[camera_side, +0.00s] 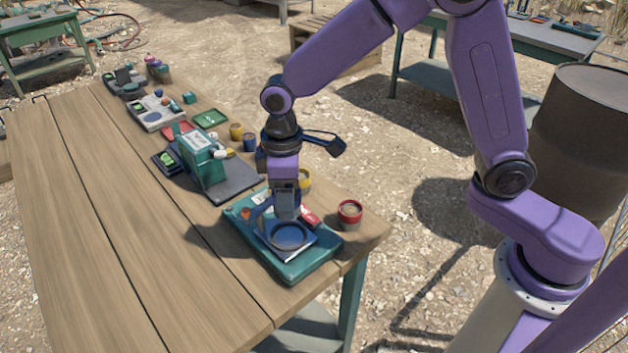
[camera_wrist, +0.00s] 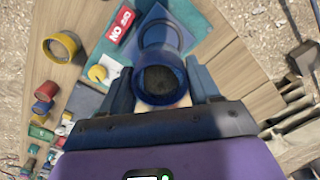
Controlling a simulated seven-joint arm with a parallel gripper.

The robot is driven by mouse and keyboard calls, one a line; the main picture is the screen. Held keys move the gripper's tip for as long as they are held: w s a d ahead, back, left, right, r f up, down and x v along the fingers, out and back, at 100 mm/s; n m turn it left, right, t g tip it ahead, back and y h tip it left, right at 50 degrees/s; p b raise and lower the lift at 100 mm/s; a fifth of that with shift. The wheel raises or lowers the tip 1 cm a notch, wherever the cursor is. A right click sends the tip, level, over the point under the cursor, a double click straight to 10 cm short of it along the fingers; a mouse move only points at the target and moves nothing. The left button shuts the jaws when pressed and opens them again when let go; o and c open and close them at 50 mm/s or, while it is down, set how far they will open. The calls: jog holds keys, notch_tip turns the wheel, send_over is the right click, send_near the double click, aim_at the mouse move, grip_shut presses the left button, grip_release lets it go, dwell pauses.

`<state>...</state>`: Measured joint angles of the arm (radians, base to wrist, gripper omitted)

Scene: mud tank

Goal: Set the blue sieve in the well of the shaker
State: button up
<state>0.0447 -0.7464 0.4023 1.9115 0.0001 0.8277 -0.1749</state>
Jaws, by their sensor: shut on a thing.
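My gripper (camera_side: 286,214) points down over the shaker (camera_side: 296,271), a teal box at the table's near corner. It is shut on the blue sieve (camera_wrist: 160,80), a round blue rim with a dark mesh, which shows between the two fingers in the wrist view. A grey-blue ring, seemingly the well (camera_wrist: 158,29), shows just beyond the sieve in the wrist view. In the side view the fingers largely hide the sieve, and its exact height above the well cannot be told.
A red sieve (camera_side: 349,214) stands right of the shaker, near the table edge. A yellow sieve (camera_side: 305,181) stands behind the gripper. The table's left side is bare.

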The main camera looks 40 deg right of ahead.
jog(key=shift+a+f, duration=0.1)
jog(key=shift+f, duration=2.55)
jog(key=shift+f, duration=1.05)
jog(key=o, duration=1.3)
jog(key=shift+r, duration=3.7)
